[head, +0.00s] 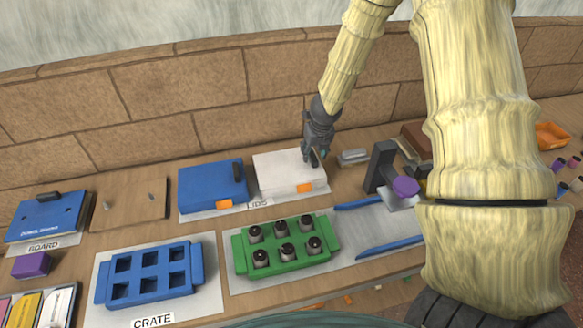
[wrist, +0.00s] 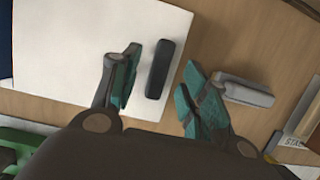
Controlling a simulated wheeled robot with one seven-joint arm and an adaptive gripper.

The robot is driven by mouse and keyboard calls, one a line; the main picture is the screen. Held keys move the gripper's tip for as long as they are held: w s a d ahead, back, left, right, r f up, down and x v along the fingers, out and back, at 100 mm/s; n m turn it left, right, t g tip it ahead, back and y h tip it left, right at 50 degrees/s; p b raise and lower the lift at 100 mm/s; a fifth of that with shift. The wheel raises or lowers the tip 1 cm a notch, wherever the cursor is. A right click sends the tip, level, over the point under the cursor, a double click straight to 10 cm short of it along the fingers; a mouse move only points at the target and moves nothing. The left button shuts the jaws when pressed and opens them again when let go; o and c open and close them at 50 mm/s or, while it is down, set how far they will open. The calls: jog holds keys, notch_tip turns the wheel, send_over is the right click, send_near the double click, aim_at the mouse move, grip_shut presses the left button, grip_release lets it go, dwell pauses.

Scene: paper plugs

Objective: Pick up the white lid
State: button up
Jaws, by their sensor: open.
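The white lid (head: 285,171) lies on the bench on a sheet marked LIDS, right of the blue lid (head: 212,184). It has an orange tab (head: 305,187) at its front edge. In the wrist view the white lid (wrist: 95,55) fills the left side, and its black handle (wrist: 160,69) stands near its right edge. My gripper (head: 316,158) is over the right side of the white lid. In the wrist view my gripper (wrist: 155,90) is open, with the handle between and just beyond the teal fingertips. I cannot tell whether the fingers touch it.
A grey block (head: 354,156) lies close right of the white lid. A dark upright stand with a purple knob (head: 405,187) is further right. In front are a green crate (head: 284,246) holding several plugs and an empty blue crate (head: 150,275). A brick wall stands behind.

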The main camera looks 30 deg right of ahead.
jog(key=shift+x, duration=0.9)
grip_shut()
jog(key=shift+r, duration=0.1)
